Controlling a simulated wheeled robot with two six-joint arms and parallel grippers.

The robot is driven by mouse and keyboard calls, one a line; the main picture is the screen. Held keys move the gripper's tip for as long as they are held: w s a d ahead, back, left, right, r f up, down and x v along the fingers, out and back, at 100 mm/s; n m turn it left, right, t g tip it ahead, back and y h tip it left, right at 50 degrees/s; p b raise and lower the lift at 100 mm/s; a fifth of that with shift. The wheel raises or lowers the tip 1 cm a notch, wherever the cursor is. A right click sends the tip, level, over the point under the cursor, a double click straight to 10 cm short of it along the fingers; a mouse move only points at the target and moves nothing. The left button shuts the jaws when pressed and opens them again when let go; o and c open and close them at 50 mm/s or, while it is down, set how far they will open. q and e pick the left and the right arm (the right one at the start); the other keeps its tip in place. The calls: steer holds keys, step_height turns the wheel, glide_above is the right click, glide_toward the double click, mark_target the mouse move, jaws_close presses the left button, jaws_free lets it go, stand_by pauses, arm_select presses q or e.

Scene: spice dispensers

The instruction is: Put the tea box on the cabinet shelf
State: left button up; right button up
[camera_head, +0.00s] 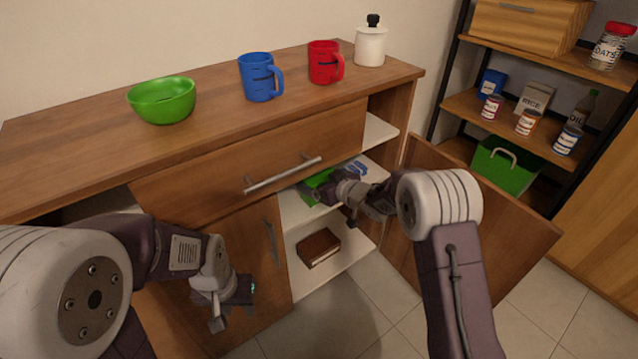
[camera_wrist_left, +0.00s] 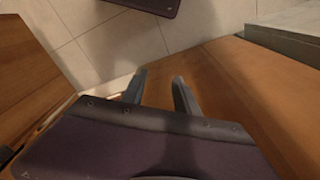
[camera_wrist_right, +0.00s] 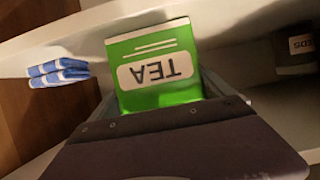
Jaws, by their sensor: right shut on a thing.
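The green tea box (camera_head: 316,182) is inside the open cabinet, at the middle shelf (camera_head: 297,211). In the right wrist view the tea box (camera_wrist_right: 160,72) shows its white label, with "TEA" upside down. My right gripper (camera_head: 330,188) reaches into the cabinet and is shut on the tea box; in the head view the gripper partly covers the box. I cannot tell whether the box touches the shelf. My left gripper (camera_head: 232,303) is in front of the cabinet's closed left door, and in the left wrist view its fingers (camera_wrist_left: 160,88) are apart and empty.
A blue-and-white item (camera_wrist_right: 58,72) lies on the shelf beside the tea box. A brown box (camera_head: 318,247) lies on the lower shelf. The right cabinet door (camera_head: 480,225) stands open beside my right arm. A bowl, two mugs and a white jar stand on the cabinet top.

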steer(key=shift+f, duration=0.1)
steer(key=o, duration=1.4)
steer(key=shift+c, duration=0.2)
steer(key=shift+s+d+r, duration=0.2)
steer(key=shift+r, duration=0.15)
steer(key=p+v, duration=0.5)
steer(key=v, duration=0.6)
steer(key=shift+s, duration=0.2)
steer(key=shift+d+f, duration=0.1)
